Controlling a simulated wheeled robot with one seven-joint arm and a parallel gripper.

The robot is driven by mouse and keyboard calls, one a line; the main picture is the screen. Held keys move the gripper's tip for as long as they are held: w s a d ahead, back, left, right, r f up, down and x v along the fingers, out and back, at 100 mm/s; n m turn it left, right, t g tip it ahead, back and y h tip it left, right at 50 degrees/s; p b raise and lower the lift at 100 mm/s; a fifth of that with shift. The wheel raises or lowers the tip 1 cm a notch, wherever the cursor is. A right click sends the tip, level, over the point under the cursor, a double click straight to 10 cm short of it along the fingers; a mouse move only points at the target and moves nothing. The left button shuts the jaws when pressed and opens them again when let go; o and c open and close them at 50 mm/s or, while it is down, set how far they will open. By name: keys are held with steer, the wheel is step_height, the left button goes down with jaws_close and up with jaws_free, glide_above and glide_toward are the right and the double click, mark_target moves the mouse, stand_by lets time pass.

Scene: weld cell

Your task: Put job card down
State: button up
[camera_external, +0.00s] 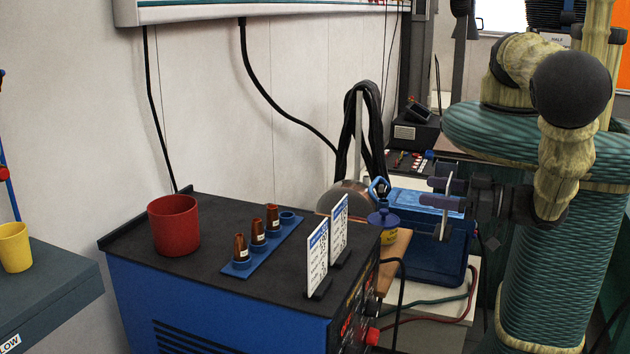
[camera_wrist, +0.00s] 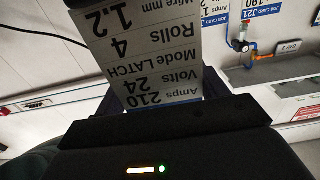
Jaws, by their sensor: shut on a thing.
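My gripper (camera_external: 441,195) is at the right of the external view, reaching left above the blue toolbox. It is shut on a white job card, which shows nearly edge-on as a thin pale strip (camera_external: 444,217) in the external view. In the wrist view the card (camera_wrist: 150,55) fills the upper middle, upside down, with lines for amps, volts, mode, rolls and wire. Its lower edge in that view meets my dark gripper body (camera_wrist: 165,124). Two other white cards with blue headers, a front one (camera_external: 318,256) and a rear one (camera_external: 339,228), stand upright on the welder's top.
The blue welder (camera_external: 215,312) has a black top with a red cup (camera_external: 174,225) and a blue rack (camera_external: 238,270) of copper-coloured nozzles. The blue toolbox (camera_external: 425,245) stands beside it. A yellow cup (camera_external: 15,248) is on a grey surface at far left. Black cables hang behind.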

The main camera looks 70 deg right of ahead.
stand_by(0.7)
steer(key=w+d+f+m+g+h, duration=0.1)
steer(key=w+d+m+h, duration=0.15)
steer(key=w+d, duration=0.75)
steer(key=w+d+f+m+h, duration=0.15)
steer(key=w+d+h, duration=0.3)
steer(key=w, duration=0.85)
steer(key=w+d+f+n+y+b, duration=0.2)
steer(key=w+f+y+b, duration=0.1)
steer(key=w, duration=0.3)
steer(key=w+d+f+n+t+y+b, duration=0.1)
steer(key=w+d+f+n+y+b, duration=0.1)
steer(key=w, duration=0.4)
steer(key=shift+w+d+f+y+b, duration=0.15)
steer(key=shift+d+f+y+b, duration=0.4)
steer(key=shift+y+b, duration=0.5)
